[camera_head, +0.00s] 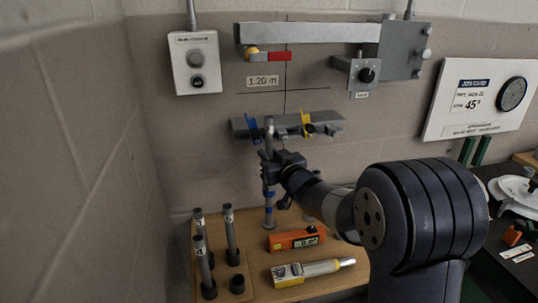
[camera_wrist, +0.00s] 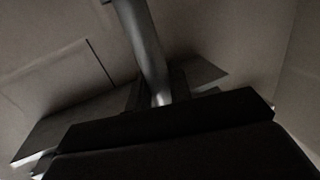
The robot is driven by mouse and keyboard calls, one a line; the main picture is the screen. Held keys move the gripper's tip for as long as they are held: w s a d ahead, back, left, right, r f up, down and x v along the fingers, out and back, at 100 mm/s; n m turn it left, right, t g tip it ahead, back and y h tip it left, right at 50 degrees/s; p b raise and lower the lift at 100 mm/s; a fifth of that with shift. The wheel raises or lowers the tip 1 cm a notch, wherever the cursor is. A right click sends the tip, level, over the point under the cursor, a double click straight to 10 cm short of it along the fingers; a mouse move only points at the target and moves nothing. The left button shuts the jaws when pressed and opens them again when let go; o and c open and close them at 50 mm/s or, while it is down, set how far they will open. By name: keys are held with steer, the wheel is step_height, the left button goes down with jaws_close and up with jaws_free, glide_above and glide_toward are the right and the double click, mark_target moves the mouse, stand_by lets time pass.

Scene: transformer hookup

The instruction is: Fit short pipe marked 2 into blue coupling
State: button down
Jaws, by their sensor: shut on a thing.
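My gripper (camera_head: 270,160) is shut on a grey pipe (camera_head: 268,133), held roughly upright in front of the grey wall rail. In the wrist view the pipe (camera_wrist: 143,45) rises from between the dark jaws (camera_wrist: 160,102). No number on it is readable. Below the gripper, in line with the pipe, a riser with a blue band (camera_head: 269,194), apparently the blue coupling, stands on a round foot (camera_head: 270,225). The gripper hides part of the line, so I cannot tell whether the pipe's lower end is inside the coupling. The pipe's upper end is beside a blue bracket (camera_head: 253,129).
The wall rail (camera_head: 330,120) also carries a yellow bracket (camera_head: 306,124). Several marked pipes (camera_head: 231,235) stand at the table's left, beside an empty socket (camera_head: 237,284). A second foot (camera_head: 309,216) is partly hidden.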

steer(key=shift+f+b, duration=0.6)
steer(key=shift+f, duration=0.15)
steer(key=c, duration=1.2)
jaws_free()
steer(key=shift+r, duration=0.1)
